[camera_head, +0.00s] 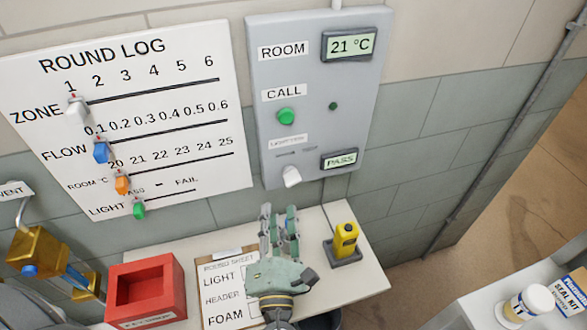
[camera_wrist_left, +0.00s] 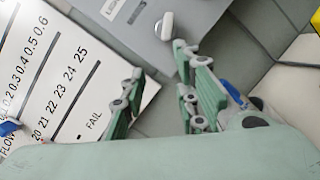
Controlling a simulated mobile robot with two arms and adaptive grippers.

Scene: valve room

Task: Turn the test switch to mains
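The test switch is a white knob (camera_head: 291,177) at the bottom of the grey panel (camera_head: 355,95). It sits below a small label that is too small to read surely and beside a display reading PASS (camera_head: 339,159). The knob also shows at the top of the left wrist view (camera_wrist_left: 165,26). The exact setting it points to cannot be told. My left gripper (camera_head: 279,217) is below the knob, over the shelf, with its fingers pointing up toward the panel. In the left wrist view its fingers (camera_wrist_left: 158,72) are apart with nothing between them. My right gripper is not in view.
A green call button (camera_head: 286,116) sits higher on the panel. The round log board (camera_head: 205,150) with sliders hangs left. On the shelf are a red box (camera_head: 146,288), a clipboard sheet (camera_head: 216,292) and a yellow device (camera_head: 345,238). A brass valve (camera_head: 38,250) is at far left.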

